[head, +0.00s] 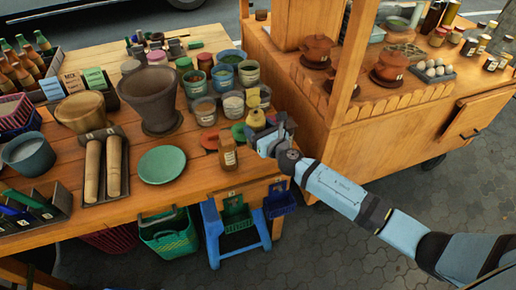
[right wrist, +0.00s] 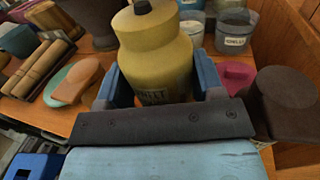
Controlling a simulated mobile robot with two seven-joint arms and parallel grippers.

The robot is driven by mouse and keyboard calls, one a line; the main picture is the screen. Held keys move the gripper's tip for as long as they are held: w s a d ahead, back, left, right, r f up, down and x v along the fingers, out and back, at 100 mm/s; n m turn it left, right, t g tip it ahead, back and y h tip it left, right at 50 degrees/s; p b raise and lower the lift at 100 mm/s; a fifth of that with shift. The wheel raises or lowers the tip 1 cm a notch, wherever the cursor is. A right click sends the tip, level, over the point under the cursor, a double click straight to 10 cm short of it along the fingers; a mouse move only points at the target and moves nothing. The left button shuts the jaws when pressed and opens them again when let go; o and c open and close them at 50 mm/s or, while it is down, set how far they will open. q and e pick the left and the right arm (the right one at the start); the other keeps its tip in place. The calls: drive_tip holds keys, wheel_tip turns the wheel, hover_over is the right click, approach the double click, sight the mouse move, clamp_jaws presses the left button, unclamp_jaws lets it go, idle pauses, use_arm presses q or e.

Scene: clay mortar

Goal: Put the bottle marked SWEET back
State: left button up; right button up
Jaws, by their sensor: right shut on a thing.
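A yellow bottle with a dark cap (right wrist: 155,50) stands between the blue fingers of my right gripper (right wrist: 160,85) in the right wrist view. Its label is partly hidden by the gripper, and I cannot read the whole word. In the head view the yellow bottle (head: 256,119) is at the table's right edge, with my right gripper (head: 272,140) shut on it. A brown bottle (head: 228,153) with a pale label stands to the left of the gripper; its word is too small to read. My left gripper is not in view.
The clay mortar (head: 152,98), green plate (head: 162,164) and pestles (head: 104,168) lie to the left. Several tubs and jars crowd the table behind the gripper. A wooden cabinet (head: 370,130) stands to the right. A bare strip of table (head: 190,187) lies in front.

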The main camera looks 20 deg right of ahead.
drive_tip(key=shift+f+b, duration=0.3)
drive_tip(key=shift+f, duration=0.55)
drive_tip(key=shift+f+b, duration=0.3)
drive_tip(key=shift+f, duration=0.15)
wheel_tip(320, 180, down, 4)
drive_tip(key=b, duration=0.2)
drive_tip(key=shift+r+b, duration=0.2)
drive_tip(key=shift+b, duration=0.1)
drive_tip(key=shift+f, duration=0.15)
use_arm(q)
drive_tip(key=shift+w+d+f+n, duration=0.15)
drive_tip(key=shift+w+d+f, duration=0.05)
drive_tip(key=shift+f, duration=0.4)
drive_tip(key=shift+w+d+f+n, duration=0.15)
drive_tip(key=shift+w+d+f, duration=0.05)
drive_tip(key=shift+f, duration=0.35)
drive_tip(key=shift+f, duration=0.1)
use_arm(e)
drive_tip(key=o, duration=0.9)
drive_tip(key=shift+f, duration=0.1)
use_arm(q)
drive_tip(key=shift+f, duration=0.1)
use_arm(e)
drive_tip(key=shift+o, duration=0.4)
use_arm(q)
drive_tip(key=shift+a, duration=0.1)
